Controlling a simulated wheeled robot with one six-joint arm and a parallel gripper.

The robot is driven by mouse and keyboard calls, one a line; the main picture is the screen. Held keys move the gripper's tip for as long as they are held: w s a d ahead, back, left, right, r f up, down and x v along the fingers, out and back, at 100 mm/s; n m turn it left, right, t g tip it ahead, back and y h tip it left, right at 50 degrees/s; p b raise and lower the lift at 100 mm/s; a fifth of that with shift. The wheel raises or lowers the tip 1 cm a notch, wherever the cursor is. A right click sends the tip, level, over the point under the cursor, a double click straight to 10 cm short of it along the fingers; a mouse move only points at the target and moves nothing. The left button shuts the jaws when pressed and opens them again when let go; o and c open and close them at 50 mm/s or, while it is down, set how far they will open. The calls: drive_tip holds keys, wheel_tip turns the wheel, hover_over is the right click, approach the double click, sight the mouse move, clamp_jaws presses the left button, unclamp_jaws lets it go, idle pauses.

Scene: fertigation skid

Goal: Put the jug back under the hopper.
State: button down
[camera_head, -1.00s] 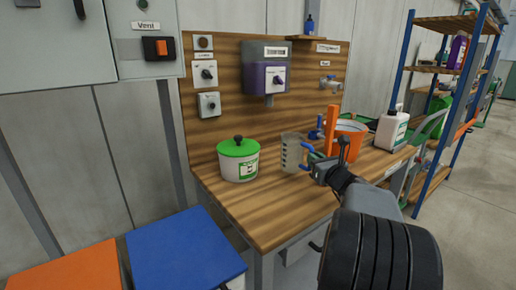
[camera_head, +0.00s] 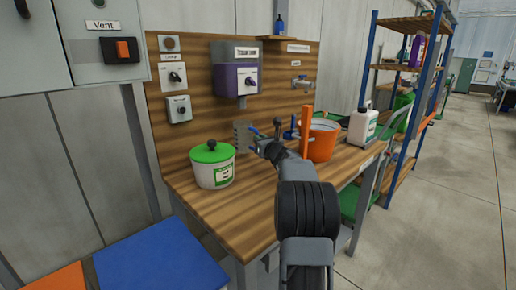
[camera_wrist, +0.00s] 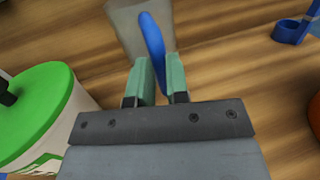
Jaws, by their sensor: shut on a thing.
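The jug (camera_head: 242,134), clear grey with a blue handle, is partly hidden behind my gripper (camera_head: 261,143) in the head view. In the wrist view the fingers of my gripper (camera_wrist: 159,78) are shut on the blue handle (camera_wrist: 152,38), and part of the jug's translucent body (camera_wrist: 127,22) shows beyond them. The hopper (camera_head: 222,82), a purple and grey box with a dial, hangs on the wooden backboard. The jug appears below the hopper's outlet (camera_head: 241,103); I cannot tell whether it touches the bench.
A white tub with a green lid (camera_head: 213,166) stands close left of my gripper. An orange bucket (camera_head: 322,141) and a white canister (camera_head: 363,124) stand to the right. The wooden bench top (camera_head: 238,215) is clear in front. A blue box (camera_head: 158,258) is at lower left.

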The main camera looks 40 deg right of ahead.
drive_tip(key=shift+w+f+b, duration=0.3)
drive_tip(key=shift+f, duration=0.55)
drive_tip(key=shift+w+f+b, duration=0.25)
drive_tip(key=shift+f, duration=0.7)
drive_tip(key=c, duration=1.1)
unclamp_jaws()
drive_tip(key=s, duration=0.4)
drive_tip(key=s+a, duration=0.1)
drive_tip(key=s, duration=0.7)
drive_tip(key=shift+a+f, duration=0.15)
